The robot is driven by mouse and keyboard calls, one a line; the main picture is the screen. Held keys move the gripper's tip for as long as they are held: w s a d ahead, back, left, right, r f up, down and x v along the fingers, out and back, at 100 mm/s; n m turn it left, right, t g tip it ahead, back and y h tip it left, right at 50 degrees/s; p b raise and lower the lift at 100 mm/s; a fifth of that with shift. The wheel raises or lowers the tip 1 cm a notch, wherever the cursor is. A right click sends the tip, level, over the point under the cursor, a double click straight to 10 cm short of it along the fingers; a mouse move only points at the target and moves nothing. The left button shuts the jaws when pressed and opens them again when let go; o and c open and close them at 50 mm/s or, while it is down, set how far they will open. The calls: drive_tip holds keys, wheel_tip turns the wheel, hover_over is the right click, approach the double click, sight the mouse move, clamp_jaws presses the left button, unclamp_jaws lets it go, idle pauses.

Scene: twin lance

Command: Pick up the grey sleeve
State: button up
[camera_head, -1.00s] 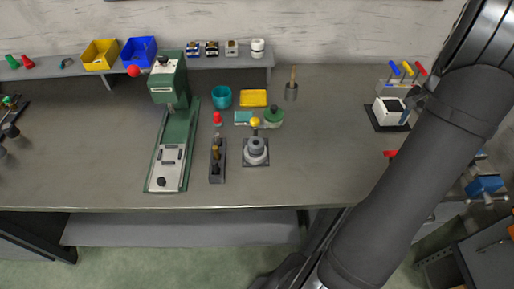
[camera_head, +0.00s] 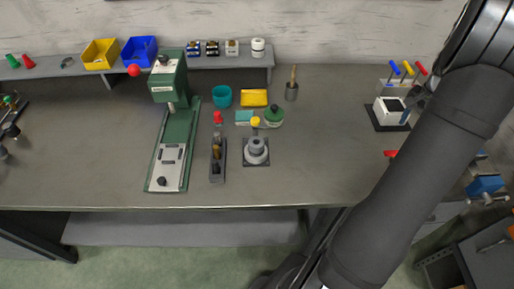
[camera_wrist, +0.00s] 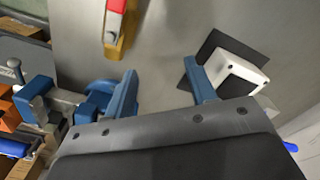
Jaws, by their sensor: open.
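In the head view a grey stepped cylinder (camera_head: 257,153), which may be the grey sleeve, stands upright on a dark square plate (camera_head: 248,162) with a yellow knob above it. I cannot tell for sure which is the sleeve. My gripper (camera_wrist: 163,88) is open and empty in the wrist view, its blue fingers wide apart over the bench. It is at the far right of the bench, well away from both grey things; in the head view my arm mostly hides it.
A white block (camera_wrist: 236,72) on a dark mat is close to the right finger. A blue vise (camera_wrist: 100,100) is near the left finger. A red-and-yellow tool (camera_wrist: 116,25) lies ahead. A green press (camera_head: 176,125) stands left of the grey cylinder. The bench's right-centre is clear.

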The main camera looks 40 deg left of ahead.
drive_tip(key=shift+o, duration=0.2)
drive_tip(key=o, duration=0.3)
drive_tip(key=shift+o, duration=0.2)
